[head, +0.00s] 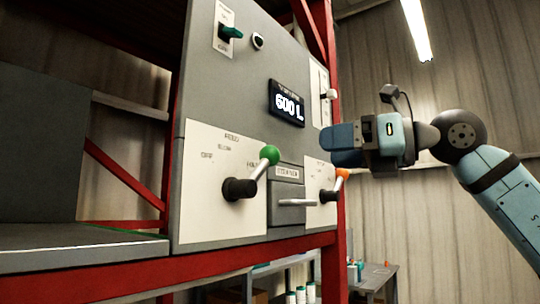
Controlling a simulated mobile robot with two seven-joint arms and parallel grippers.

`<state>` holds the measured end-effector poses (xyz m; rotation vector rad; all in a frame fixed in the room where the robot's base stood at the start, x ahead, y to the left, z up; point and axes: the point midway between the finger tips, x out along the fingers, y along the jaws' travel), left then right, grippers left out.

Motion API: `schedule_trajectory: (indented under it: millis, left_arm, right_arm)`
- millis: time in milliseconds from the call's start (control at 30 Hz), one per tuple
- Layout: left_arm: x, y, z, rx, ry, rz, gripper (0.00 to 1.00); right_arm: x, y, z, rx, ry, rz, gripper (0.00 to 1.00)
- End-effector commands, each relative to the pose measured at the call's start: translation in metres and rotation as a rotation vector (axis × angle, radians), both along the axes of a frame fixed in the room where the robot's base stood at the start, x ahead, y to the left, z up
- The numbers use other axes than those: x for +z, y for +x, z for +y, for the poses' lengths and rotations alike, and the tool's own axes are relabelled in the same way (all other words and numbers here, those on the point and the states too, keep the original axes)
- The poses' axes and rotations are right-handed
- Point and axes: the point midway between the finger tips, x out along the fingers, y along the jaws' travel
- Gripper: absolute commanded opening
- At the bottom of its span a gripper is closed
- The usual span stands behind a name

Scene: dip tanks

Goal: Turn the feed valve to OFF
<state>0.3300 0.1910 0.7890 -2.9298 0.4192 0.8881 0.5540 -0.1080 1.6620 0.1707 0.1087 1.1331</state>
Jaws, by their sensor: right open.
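The feed valve (240,188) is on a white plate (210,220) on the grey panel. It has a black hub and a lever with a green knob (269,155). The lever points up and to the right, near a mark that seems to read HALF or similar. The OFF mark (207,155) is at the plate's upper left; the lettering is blurred. My right gripper (342,146) is to the right of the panel, pointing left. It is open, with nothing seen in it, and apart from the valve. My left gripper is not in view.
A second lever with an orange knob (341,175) is right of the feed valve. Between them is a grey box (287,188) with a bar handle (298,203). Above are a green toggle (231,32) and a display (287,103). Red frame posts (327,70) edge the panel.

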Motion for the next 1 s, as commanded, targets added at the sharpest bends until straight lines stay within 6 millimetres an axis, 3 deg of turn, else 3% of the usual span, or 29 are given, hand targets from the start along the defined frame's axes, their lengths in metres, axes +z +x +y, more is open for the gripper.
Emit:
schedule_trajectory:
  millis: [300,500,700,1000]
  left_arm:
    - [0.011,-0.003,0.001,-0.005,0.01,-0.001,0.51]
    - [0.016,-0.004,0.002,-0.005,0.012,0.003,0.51]
    - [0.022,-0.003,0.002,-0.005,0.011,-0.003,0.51]
    - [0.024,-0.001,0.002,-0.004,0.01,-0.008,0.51]
  right_arm:
    - [0.003,0.028,0.063,0.004,0.001,0.002,0.67]
    - [0.002,0.042,0.093,0.003,0.001,0.002,0.67]
    - [0.001,0.049,0.106,0.002,0.001,0.001,0.67]
    - [0.0,0.049,0.108,0.002,0.002,0.0,0.67]
